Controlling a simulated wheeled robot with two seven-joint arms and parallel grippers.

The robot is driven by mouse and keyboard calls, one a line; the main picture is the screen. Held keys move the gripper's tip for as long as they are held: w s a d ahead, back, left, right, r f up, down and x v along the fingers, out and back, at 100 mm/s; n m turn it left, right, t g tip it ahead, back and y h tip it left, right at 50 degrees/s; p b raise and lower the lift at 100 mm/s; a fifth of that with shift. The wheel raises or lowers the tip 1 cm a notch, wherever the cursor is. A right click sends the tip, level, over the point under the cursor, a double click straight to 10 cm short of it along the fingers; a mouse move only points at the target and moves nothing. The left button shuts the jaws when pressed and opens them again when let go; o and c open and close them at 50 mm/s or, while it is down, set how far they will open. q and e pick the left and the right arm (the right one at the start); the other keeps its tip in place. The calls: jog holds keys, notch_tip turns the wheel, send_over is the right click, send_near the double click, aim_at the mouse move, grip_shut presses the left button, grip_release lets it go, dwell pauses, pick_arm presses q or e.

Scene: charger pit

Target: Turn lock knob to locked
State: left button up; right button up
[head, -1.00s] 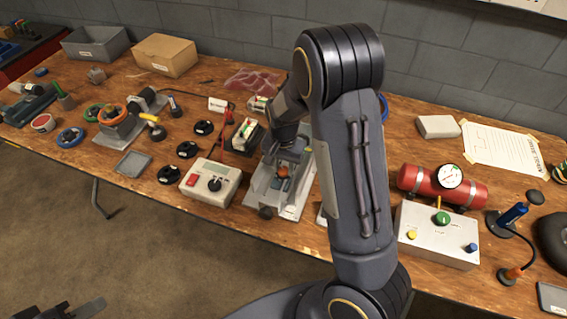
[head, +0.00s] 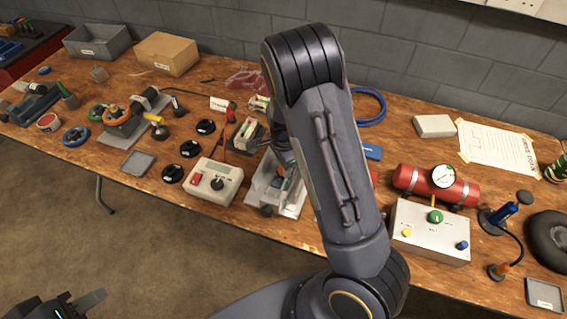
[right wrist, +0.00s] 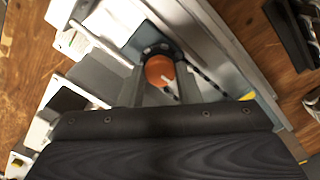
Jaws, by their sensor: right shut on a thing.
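The orange lock knob (right wrist: 159,71) sits on the grey metal fixture (right wrist: 225,40) in the right wrist view. A white pointer mark on it points down and slightly right; no readable lock labels show. My right gripper (right wrist: 160,82) is shut on the knob, its fingers on either side. In the head view my right forearm hides most of the knob and part of the fixture (head: 257,190). My left gripper (head: 75,305) is at the bottom left corner, away from the table and partly cut off; its jaw state is unclear.
Left of the fixture is a white switch box (head: 228,190) with a red switch and black dial. Right of my arm stand a grey control box (head: 415,240) and a red cylinder with gauge (head: 405,180). Several black discs lie near the switch box.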

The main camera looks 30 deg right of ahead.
jog(key=shift+m, duration=0.4)
jog(key=o, duration=1)
jog(key=shift+r, duration=3.95)
